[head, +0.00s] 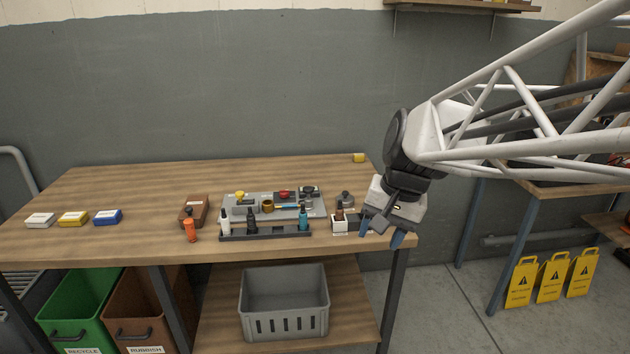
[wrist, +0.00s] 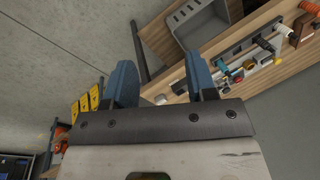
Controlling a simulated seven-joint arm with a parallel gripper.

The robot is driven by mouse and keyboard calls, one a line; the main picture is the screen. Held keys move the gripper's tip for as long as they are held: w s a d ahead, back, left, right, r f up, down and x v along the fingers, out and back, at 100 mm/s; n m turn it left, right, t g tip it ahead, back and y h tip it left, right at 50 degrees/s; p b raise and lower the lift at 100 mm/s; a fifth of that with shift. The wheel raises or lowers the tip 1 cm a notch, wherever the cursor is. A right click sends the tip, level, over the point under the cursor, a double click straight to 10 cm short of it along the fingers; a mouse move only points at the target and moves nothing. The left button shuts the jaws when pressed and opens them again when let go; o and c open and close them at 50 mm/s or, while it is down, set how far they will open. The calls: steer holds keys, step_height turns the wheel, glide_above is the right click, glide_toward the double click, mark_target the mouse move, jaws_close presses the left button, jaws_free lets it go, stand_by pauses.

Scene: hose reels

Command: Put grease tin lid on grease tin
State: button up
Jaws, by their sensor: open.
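My gripper (head: 381,230) is at the right front corner of the workbench in the head view, its two blue fingers apart. The wrist view shows the open gripper (wrist: 162,78) with nothing between its fingers. A small brass-coloured round tin (head: 267,206), perhaps the grease tin, is at the grey tray in the middle of the bench, left of my gripper. I cannot tell which piece is the grease tin lid. A dark-topped round grey piece (head: 346,197) stands nearer my gripper, behind a white block holding a brown bottle.
The grey tray (head: 320,209) holds several small parts. A dark rack (head: 265,236) with several bottles stands in front. An orange bottle (head: 190,230) and brown box (head: 201,206) are left. White, yellow and blue boxes lie far left, with clear bench between. A grey crate (head: 284,322) sits below.

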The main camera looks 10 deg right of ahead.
steer(key=s+f+n+h, duration=0.1)
steer(key=s+n, duration=0.1)
steer(key=s, duration=0.5)
steer(key=s+f+n+t+h, duration=0.1)
steer(key=s+f+n, duration=0.1)
steer(key=s, duration=0.5)
steer(key=shift+s+d+f+n+h, duration=0.2)
steer(key=shift+d+n+h, duration=0.1)
steer(key=shift+d+h, duration=0.15)
stand_by(0.4)
